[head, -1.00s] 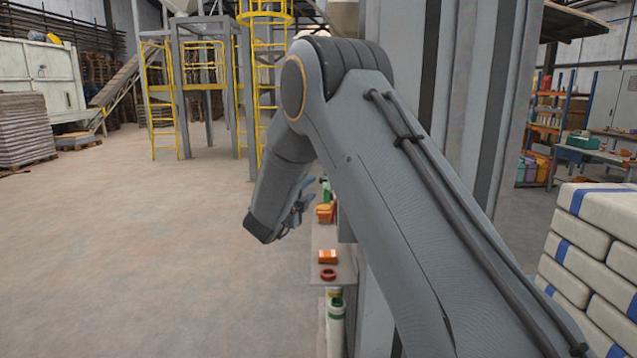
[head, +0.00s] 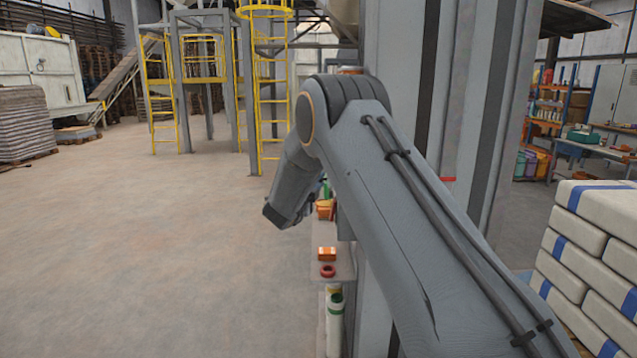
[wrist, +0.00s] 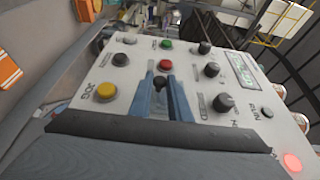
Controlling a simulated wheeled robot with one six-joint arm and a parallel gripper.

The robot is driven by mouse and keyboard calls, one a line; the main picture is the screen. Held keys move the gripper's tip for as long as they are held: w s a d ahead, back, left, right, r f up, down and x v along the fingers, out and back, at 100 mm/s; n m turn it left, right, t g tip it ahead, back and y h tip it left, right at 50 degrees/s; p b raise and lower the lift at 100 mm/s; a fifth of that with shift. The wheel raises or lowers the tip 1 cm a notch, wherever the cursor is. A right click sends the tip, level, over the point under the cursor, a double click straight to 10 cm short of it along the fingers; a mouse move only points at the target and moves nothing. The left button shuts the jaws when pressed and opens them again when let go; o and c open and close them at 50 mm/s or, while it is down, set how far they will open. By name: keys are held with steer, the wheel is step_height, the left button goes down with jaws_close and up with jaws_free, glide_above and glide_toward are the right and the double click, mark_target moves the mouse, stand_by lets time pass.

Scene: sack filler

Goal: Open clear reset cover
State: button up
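In the wrist view a pale grey control panel (wrist: 230,115) fills the middle, seen tilted, with several coloured buttons and black knobs. A red button (wrist: 165,65) lies just beyond my fingertips, and a yellow button (wrist: 106,91) is to their left. I cannot make out the clear reset cover for certain. My gripper (wrist: 162,80) is over the panel, its two blue-grey fingers parted by a narrow gap, with a dark part showing between them. I cannot tell whether the fingertips touch the panel. In the head view my gripper is mostly hidden beside the grey column.
A narrow shelf (head: 340,262) beside the column holds an orange box (head: 327,254) and a red ring (head: 328,271). Stacked white sacks (head: 590,250) stand at the right. The floor (head: 150,260) on the left is clear.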

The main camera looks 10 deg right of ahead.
jaws_close()
